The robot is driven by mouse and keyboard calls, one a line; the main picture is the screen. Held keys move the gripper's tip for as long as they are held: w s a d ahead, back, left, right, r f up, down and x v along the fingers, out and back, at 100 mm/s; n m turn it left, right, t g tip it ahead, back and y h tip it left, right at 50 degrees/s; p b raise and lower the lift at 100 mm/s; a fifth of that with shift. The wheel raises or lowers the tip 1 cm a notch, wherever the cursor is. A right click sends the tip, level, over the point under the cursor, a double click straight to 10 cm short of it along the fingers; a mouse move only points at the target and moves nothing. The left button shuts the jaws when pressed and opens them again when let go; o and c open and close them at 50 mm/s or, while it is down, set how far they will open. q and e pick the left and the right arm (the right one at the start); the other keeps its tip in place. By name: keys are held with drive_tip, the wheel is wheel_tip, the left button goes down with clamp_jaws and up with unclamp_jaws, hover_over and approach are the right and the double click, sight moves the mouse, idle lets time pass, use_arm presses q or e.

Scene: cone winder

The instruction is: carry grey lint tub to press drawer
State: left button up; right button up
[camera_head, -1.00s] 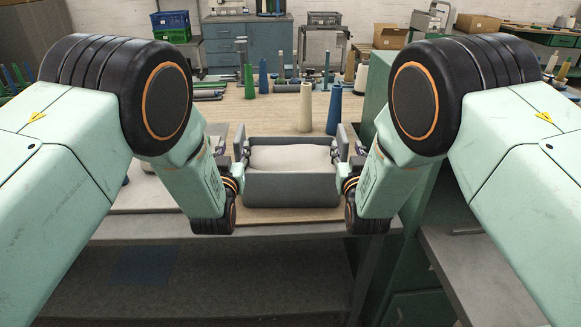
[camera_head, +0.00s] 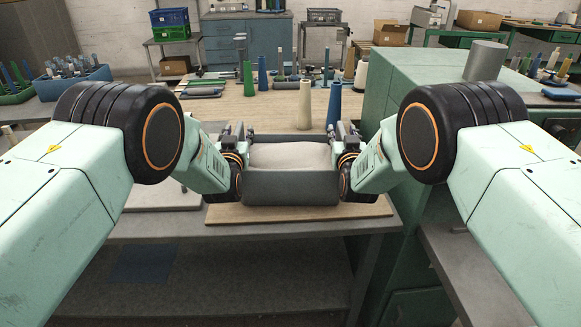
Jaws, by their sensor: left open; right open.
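The grey lint tub (camera_head: 291,188) stands upright in the middle of the view, at the near side of the worktable, filled with pale lint (camera_head: 290,156). My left gripper (camera_head: 236,136) is open at the tub's left end, and my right gripper (camera_head: 345,134) is open at its right end. Their wrists partly hide the tub's ends, so I cannot tell whether the fingers touch it. I cannot make out the press drawer for certain.
A wooden board (camera_head: 300,213) lies under the tub at the table's front edge. A beige cone (camera_head: 305,105) and a blue cone (camera_head: 334,104) stand just behind it. A green cabinet (camera_head: 400,85) with a grey cylinder (camera_head: 485,61) on top blocks the right side.

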use_arm(q)
drive_tip(key=shift+s+a+r, duration=0.1)
drive_tip(key=shift+s+r, duration=0.05)
drive_tip(key=shift+s, duration=0.05)
use_arm(e)
drive_tip(key=shift+s+a+r, duration=0.1)
drive_tip(key=shift+s+r, duration=0.1)
use_arm(q)
drive_tip(key=shift+w+f, duration=0.2)
drive_tip(key=c, duration=0.5)
use_arm(e)
drive_tip(key=shift+w+f, duration=0.2)
drive_tip(key=c, duration=0.5)
use_arm(q)
drive_tip(key=shift+s+r, duration=0.1)
drive_tip(key=shift+r, duration=0.05)
clamp_jaws()
use_arm(e)
drive_tip(key=shift+s+r, duration=0.1)
drive_tip(key=shift+r, duration=0.05)
clamp_jaws()
drive_tip(key=shift+r, duration=0.1)
